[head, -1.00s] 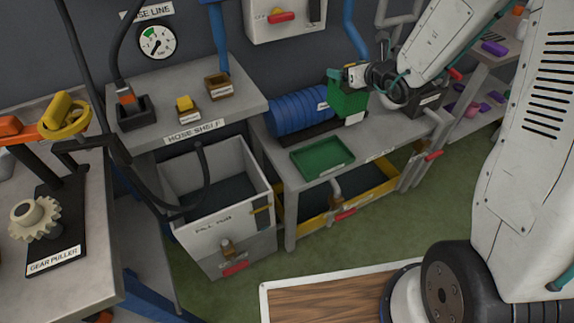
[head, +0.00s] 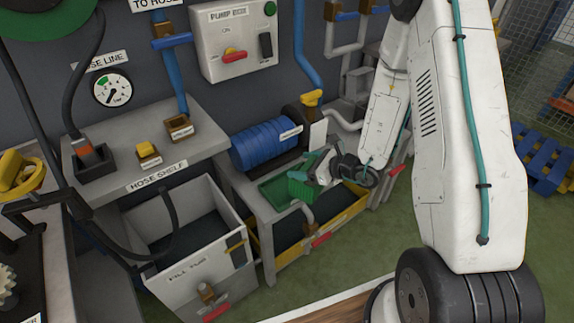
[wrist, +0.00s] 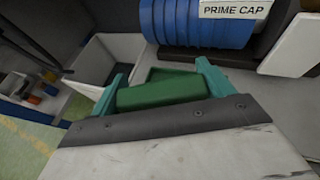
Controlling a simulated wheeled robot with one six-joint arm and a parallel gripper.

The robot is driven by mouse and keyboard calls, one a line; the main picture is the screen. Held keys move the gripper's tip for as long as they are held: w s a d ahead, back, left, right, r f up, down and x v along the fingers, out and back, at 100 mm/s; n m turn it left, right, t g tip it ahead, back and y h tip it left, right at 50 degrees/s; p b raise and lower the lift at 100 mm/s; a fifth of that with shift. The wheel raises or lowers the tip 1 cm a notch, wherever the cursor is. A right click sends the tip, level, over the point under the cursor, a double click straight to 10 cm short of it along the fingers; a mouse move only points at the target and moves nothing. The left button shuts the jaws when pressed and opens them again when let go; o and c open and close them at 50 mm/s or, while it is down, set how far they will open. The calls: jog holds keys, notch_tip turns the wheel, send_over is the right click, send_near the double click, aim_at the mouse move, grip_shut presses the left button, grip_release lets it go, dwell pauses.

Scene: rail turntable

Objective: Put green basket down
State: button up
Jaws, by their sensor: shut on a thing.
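The green basket (head: 303,188) is in my gripper (head: 322,170) at the right part of the shallow green tray (head: 268,196) on the bench. The basket looks slightly tilted in the head view. I cannot tell whether its bottom touches the tray. In the wrist view the basket (wrist: 160,93) lies between the two teal fingers of my gripper (wrist: 162,82), which are shut on it. A strip of the tray (wrist: 172,73) shows behind it. The basket's underside is hidden.
A blue ribbed pump (head: 265,145) stands behind the tray, with a "PRIME CAP" label in the wrist view. The grey fill tub (head: 190,245) stands left of the bench. A yellow-edged bin (head: 335,222) is under the bench, with a pipe and red handle in front.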

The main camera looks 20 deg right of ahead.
jog(key=w+a+f, duration=0.3)
jog(key=w+f, duration=0.1)
jog(key=w, duration=0.3)
jog(key=shift+w+f, duration=0.15)
jog(key=o, duration=1.5)
jog(key=v, duration=1.2)
jog(key=a+r+n+g+y, duration=0.1)
jog(key=a+r+n, duration=0.1)
jog(key=r, duration=0.1)
jog(key=s+a+r+n+g+y, duration=0.1)
jog(key=a+r+n, duration=0.1)
jog(key=r, duration=0.2)
jog(key=s+a+r+n+g+y, duration=0.1)
jog(key=a+r+n, duration=0.1)
jog(key=r, duration=0.2)
jog(key=shift+s+a+r+n, duration=0.1)
jog(key=shift+s+a+n, duration=0.2)
jog(key=shift+a, duration=0.1)
jog(key=s+a+r+n+g, duration=0.6)
jog(key=s+r+n, duration=0.4)
jog(key=s+r, duration=0.1)
jog(key=s+d+r+n+h, duration=0.4)
jog(key=s+n+h, duration=0.1)
jog(key=s, duration=0.3)
jog(key=s+d+r+n+h, duration=0.4)
jog(key=s+d+n+h, duration=0.1)
jog(key=s+n+h, duration=0.1)
jog(key=shift+s+r+h, duration=0.2)
jog(key=shift+s+h, duration=0.3)
jog(key=shift+s, duration=0.85)
